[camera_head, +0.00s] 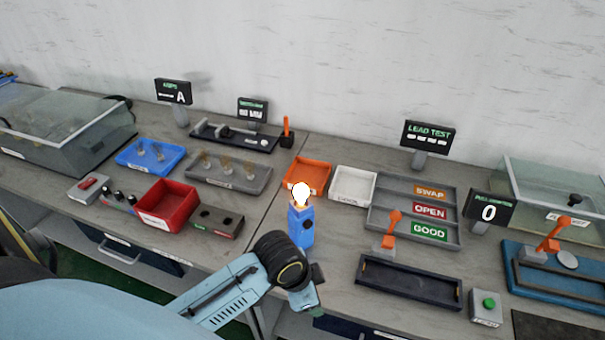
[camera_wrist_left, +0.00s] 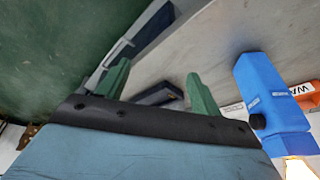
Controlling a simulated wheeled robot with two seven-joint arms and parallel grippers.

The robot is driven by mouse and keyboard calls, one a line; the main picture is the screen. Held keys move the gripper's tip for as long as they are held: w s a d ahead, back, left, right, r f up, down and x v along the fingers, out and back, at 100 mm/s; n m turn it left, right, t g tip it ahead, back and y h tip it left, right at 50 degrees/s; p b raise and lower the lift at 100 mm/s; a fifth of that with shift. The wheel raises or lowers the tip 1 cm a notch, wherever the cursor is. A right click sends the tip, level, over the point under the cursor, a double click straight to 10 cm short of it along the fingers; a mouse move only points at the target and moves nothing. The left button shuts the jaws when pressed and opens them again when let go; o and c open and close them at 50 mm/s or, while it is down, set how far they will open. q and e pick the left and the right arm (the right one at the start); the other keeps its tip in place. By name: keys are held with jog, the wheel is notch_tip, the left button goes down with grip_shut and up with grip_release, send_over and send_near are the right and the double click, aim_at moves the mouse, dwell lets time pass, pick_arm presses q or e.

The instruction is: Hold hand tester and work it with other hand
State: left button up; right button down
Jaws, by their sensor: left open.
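The hand tester appears to be the blue upright block (camera_head: 301,226) with a dark round knob and a glowing bulb (camera_head: 301,193) on top. It stands on the bench near the front edge. In the left wrist view the blue tester (camera_wrist_left: 272,105) is at the right, beyond the fingers, with the glow at the bottom corner. My left gripper (camera_wrist_left: 157,78) is open, with its two green fingers apart and nothing between them. In the head view the left gripper (camera_head: 308,303) is just in front of the tester, at the bench edge. My right gripper is not in view.
An orange tray (camera_head: 306,174) and a white tray (camera_head: 352,186) are behind the tester. A red bin (camera_head: 167,204) and a socket block (camera_head: 216,220) stand left. A dark tray (camera_head: 409,281) and orange lever (camera_head: 391,228) are right. Bare bench lies around the tester.

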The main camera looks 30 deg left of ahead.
pick_arm(q)
jog(key=w+r+m, duration=0.5)
jog(key=w+m, duration=0.1)
notch_tip(320, 180, up, 16)
jog(key=m+g+y+p, duration=0.1)
jog(key=m+g+y, duration=0.15)
jog(key=m, duration=0.55)
send_over(303, 205)
jog(key=shift+w+a, duration=0.3)
jog(key=shift+w, duration=0.05)
notch_tip(303, 205, down, 13)
jog(key=shift+f, duration=0.1)
jog(key=c, duration=1.2)
jog(key=o, duration=0.5)
jog(key=shift+c, duration=0.2)
jog(key=c, duration=0.3)
dwell(1.0)
